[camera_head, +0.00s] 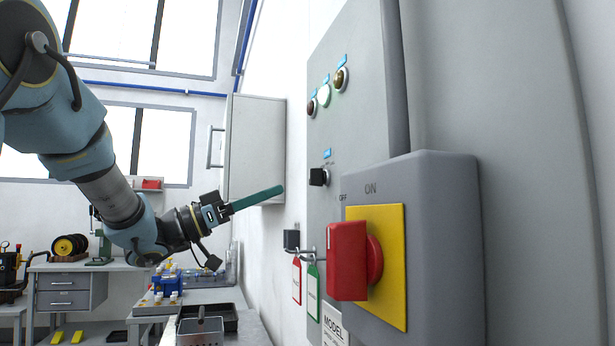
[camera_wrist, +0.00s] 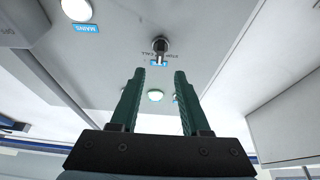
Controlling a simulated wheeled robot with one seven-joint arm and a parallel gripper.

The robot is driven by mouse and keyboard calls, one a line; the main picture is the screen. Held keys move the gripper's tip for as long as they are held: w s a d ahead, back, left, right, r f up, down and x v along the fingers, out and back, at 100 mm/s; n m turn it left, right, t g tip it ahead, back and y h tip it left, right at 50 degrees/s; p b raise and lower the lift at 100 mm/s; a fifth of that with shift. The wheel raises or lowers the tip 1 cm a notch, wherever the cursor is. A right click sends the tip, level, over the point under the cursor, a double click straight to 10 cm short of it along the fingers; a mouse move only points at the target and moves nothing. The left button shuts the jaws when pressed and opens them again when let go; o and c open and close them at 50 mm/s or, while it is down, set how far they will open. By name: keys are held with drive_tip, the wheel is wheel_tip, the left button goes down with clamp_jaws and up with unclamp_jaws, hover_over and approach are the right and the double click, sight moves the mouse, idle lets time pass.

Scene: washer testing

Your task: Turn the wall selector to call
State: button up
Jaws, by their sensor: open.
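The wall selector (camera_head: 318,177) is a small black knob on the grey wall panel, under a blue label, in the head view. In the wrist view the selector (camera_wrist: 160,45) lies beyond the fingertips, roughly centred between them, with small upside-down lettering and a blue label beside it. Its exact pointer direction is too small to read. My gripper (camera_head: 279,190) has green fingers pointing right towards the panel, apart from the knob. In the wrist view my gripper (camera_wrist: 160,74) is open, with nothing between its fingers.
A red rotary switch (camera_head: 347,262) on a yellow plate, with padlock and tags, juts out at lower right of the selector. Indicator lamps (camera_head: 324,95) sit above it. A wall cabinet (camera_head: 255,150) stands behind my gripper. A workbench (camera_head: 215,296) lies below.

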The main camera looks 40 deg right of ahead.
sight(310, 177)
drive_tip(key=p+x, duration=0.3)
drive_tip(key=x, duration=0.6)
drive_tip(key=shift+d, duration=0.15)
clamp_jaws()
idle(0.3)
